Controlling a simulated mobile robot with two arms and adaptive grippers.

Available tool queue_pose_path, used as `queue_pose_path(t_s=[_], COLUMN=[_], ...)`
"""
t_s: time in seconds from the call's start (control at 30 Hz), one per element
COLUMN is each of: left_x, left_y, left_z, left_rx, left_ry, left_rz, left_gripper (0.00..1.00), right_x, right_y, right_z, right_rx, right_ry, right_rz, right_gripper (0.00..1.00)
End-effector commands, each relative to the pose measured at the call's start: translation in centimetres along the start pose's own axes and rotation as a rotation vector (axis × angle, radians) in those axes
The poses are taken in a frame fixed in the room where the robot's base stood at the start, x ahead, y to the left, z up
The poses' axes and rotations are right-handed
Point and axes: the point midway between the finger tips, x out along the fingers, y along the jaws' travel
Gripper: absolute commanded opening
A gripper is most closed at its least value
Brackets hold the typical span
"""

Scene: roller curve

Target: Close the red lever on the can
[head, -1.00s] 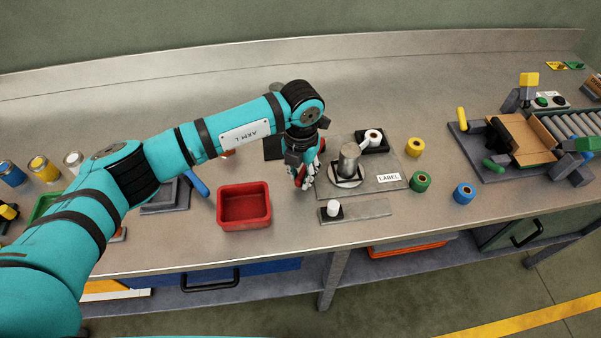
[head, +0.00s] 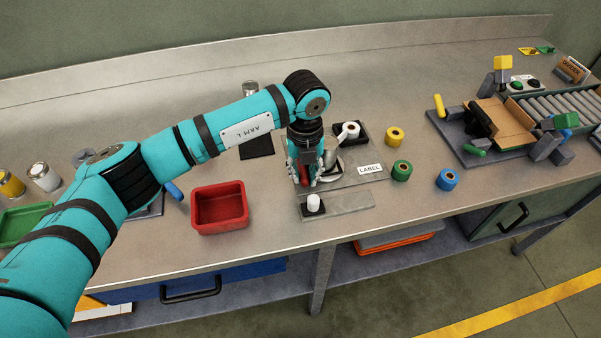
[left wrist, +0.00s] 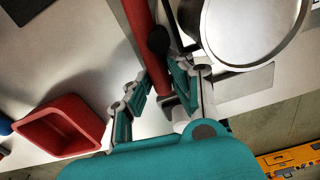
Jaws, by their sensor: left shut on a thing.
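The metal can (left wrist: 250,28) shows its round silver lid at the upper right of the left wrist view. In the head view the can (head: 330,156) is partly hidden behind my left gripper. The red lever (left wrist: 139,22) stands out beside the can and runs down between my left fingers in the left wrist view. My left gripper (left wrist: 160,98) is shut on the red lever; its exact contact is partly hidden. In the head view my left gripper (head: 304,180) points down at the left side of the can. My right gripper is not in view.
A red bin (head: 220,228) stands left of the gripper. A white cap-like piece (head: 313,202) stands just in front. Yellow (head: 395,136), green (head: 401,171) and blue (head: 447,179) rolls stand to the right.

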Motion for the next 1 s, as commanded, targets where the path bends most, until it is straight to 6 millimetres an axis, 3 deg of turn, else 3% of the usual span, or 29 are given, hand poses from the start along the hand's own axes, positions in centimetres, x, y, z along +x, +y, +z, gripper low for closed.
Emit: queue_pose_path(t_s=[0.3,0.33,0.5,0.8,1.0], left_x=[-0.1,-0.1,-0.1,-0.3,-3.1], left_y=[0.0,0.0,0.0,0.0,0.0], left_z=[0.1,0.1,0.1,0.1,0.1], left_rx=[-0.002,-0.001,-0.001,-0.001,-0.001], left_ry=[-0.003,-0.003,-0.002,-0.002,-0.006], left_rz=[-0.001,-0.001,-0.001,0.0,-0.002], left_gripper=[0.0,0.21,0.42,0.42,0.42], right_x=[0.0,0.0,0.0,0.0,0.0], right_y=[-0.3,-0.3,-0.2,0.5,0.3], right_z=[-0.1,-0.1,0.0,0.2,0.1], right_rx=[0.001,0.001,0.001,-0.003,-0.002], right_ry=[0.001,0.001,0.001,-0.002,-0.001], right_rz=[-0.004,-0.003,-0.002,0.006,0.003], right_gripper=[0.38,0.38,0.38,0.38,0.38])
